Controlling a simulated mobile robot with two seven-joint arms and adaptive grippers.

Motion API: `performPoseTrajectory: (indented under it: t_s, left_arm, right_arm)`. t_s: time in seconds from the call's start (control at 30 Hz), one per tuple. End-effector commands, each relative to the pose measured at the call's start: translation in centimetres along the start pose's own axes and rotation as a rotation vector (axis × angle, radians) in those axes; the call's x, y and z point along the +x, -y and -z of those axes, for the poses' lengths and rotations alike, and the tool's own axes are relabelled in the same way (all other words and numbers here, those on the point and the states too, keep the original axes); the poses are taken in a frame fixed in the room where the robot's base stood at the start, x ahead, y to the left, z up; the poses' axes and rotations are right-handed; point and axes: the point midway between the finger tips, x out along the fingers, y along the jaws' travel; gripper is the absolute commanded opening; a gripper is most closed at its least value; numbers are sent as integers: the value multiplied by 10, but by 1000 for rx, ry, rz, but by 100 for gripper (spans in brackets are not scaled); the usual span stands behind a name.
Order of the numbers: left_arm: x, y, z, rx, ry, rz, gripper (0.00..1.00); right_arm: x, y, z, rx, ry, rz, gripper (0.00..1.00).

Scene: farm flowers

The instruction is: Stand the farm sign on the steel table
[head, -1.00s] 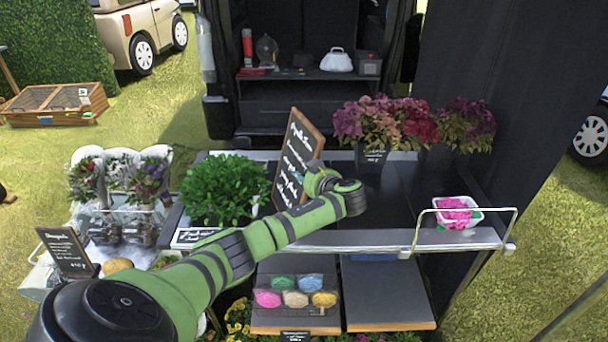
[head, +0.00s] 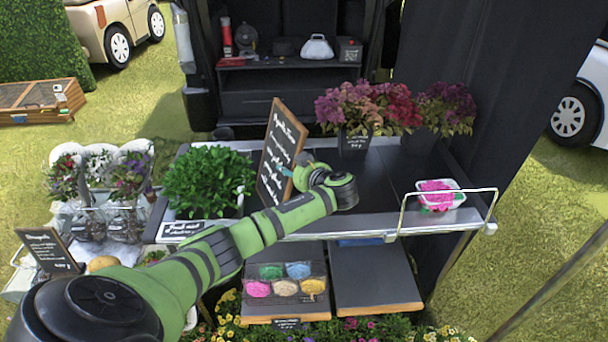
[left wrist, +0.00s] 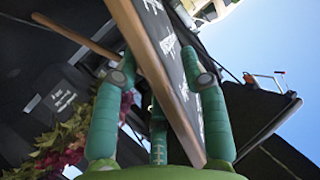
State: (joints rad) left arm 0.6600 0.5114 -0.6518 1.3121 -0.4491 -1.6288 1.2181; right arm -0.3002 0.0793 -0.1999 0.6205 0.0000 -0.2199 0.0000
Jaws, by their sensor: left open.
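The farm sign (head: 281,150), a black chalkboard with white writing in a wooden frame, stands tilted on the steel table (head: 378,188), right of the leafy green plant. My left gripper (head: 304,172) is at the sign's right side. In the left wrist view, the sign (left wrist: 165,75) passes between the teal fingers of my left gripper (left wrist: 160,105). The fingers are open around the board, with one finger close to its written face. My right gripper is not in view.
A green leafy plant (head: 207,182) stands left of the sign. Potted red and purple flowers (head: 355,110) stand at the back. A white tray with pink contents (head: 440,194) sits at the right by a rail. The dark tabletop between is clear.

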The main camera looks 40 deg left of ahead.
Motion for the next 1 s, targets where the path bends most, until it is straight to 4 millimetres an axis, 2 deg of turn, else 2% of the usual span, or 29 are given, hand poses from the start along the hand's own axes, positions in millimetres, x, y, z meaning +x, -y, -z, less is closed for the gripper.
performPoseTrajectory:
  t_s: [0.2, 0.4, 0.57, 0.83, 0.93, 1.0]
  left_arm:
    - [-49, -2, -2, -3, 0, -6, 43]
    - [-80, -2, -1, -2, -1, -3, 43]
    - [-91, 0, 0, -1, 0, 0, 43]
    - [-92, -2, -2, 8, 2, -13, 43]
    - [-97, -18, -18, 64, 15, -102, 43]
    - [-106, -38, -38, 133, 27, -226, 43]
  right_arm:
    - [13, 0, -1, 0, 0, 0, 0]
    - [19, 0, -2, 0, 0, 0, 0]
    - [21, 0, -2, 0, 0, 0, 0]
    - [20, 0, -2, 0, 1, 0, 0]
    - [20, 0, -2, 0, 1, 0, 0]
    - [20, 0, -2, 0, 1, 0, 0]
